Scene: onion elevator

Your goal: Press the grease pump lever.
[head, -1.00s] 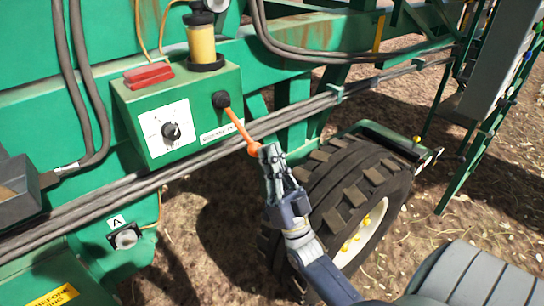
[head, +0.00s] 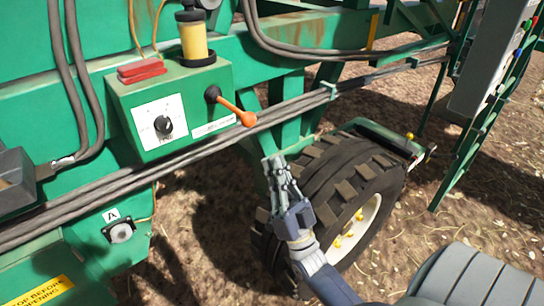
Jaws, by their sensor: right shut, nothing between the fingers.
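The grease pump lever (head: 231,107) is an orange rod with a rounded orange knob, coming out of a black pivot on the right part of the green box's front. It slopes down to the right. My right gripper (head: 271,163) is shut and empty, below and to the right of the knob, apart from it in the picture. It shows in front of the big tyre. The green pump box (head: 185,82) carries a yellow grease reservoir (head: 194,42) with black cap and base. My left gripper is not in view.
A black dial (head: 163,125) on a white plate and a red block (head: 142,71) are on the box. Dark hoses (head: 110,182) run below it. A large tyre (head: 335,185) stands at right. A small connector (head: 120,232) marked A is at lower left. The ground is bare soil.

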